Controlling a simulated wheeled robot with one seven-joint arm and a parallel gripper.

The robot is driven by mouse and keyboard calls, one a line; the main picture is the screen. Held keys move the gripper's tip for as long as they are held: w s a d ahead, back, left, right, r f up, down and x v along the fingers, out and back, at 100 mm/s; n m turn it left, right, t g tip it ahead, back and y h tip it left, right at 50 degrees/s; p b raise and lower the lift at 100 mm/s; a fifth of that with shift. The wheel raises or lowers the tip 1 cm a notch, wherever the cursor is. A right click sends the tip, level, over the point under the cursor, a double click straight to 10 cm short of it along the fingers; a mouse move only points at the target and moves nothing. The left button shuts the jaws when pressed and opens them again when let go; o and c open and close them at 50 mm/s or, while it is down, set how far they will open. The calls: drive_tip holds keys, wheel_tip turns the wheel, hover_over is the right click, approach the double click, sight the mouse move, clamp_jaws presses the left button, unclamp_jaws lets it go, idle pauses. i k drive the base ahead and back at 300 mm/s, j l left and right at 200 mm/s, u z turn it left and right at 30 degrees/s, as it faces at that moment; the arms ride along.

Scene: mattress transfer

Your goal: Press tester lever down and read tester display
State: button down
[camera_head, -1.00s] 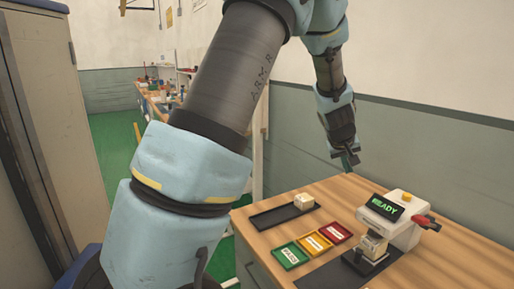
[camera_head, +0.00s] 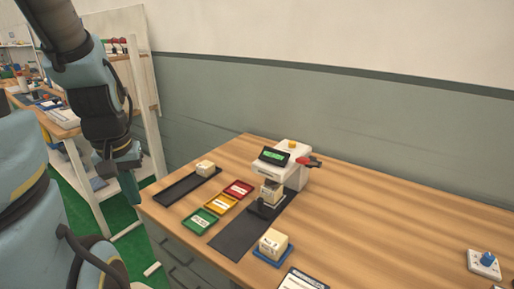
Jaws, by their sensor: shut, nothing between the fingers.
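The tester (camera_head: 292,170) is a white device on the wooden table, with a dark display (camera_head: 273,156) showing green text too small to read now. A yellow button (camera_head: 292,145) sits on top. Its lever (camera_head: 311,161) has a red handle and sticks out at the right side. A small cream block (camera_head: 270,190) sits in the tester's front holder. My gripper (camera_head: 132,190) hangs pointing down near the table's left edge, well left of the tester and touching nothing. It is shut and empty.
Green, yellow and red trays (camera_head: 219,203) lie left of the tester. A black tray (camera_head: 172,192) holds a block, and a blue tray (camera_head: 273,258) holds another. A blue-knobbed box (camera_head: 486,263) stands at the far right. The table (camera_head: 390,220) between is clear.

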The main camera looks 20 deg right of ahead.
sight(302, 160)
drive_tip(key=z, duration=0.95)
